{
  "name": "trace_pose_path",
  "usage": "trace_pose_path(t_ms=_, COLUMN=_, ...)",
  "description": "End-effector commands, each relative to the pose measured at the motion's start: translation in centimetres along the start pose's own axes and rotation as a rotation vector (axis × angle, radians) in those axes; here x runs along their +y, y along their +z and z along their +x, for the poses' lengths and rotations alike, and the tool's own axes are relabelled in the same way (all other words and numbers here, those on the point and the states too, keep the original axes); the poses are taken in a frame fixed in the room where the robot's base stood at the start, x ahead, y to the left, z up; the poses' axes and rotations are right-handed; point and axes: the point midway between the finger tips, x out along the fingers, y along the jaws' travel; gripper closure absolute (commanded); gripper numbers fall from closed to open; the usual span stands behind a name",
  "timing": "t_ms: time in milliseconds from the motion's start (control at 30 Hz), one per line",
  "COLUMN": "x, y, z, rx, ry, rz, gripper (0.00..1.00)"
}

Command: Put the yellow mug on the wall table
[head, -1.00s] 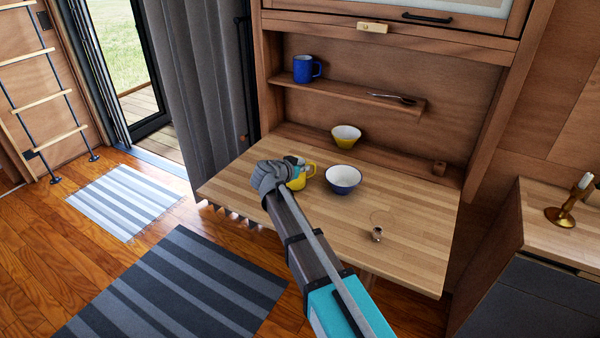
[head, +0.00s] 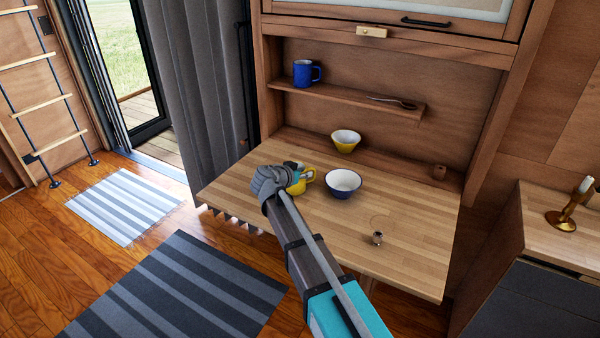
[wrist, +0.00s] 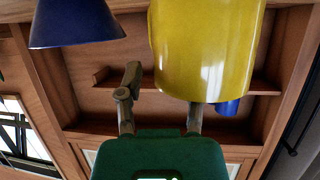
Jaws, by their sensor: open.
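The yellow mug (head: 304,186) stands on the wooden wall table (head: 420,255), left of a blue-and-white bowl (head: 342,184). My gripper (head: 297,171) is at the mug and partly hides it in the head view. In the wrist view, which is upside down, the mug (wrist: 205,50) is large and close. My gripper (wrist: 162,95) is open there, one finger clear to the left of the mug. The other fingertip is hidden by the mug. I cannot tell whether the fingers touch it.
A yellow-and-white bowl (head: 345,141) stands at the table's back. The shelf (head: 350,97) above holds a blue mug (head: 307,73) and a spoon (head: 392,102). A candle holder (head: 565,215) stands on the right counter.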

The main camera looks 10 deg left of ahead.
Motion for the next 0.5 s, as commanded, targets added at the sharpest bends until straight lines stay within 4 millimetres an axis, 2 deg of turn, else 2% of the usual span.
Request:
trace_pose_path(t_ms=267, x=0.0, y=-0.4, z=-0.2, rx=0.000, ry=0.000, rz=0.000, gripper=0.52)
trace_pose_path(t_ms=500, x=0.1, y=-0.5, z=-3.0, rx=0.000, ry=-0.001, rz=0.000, gripper=0.52)
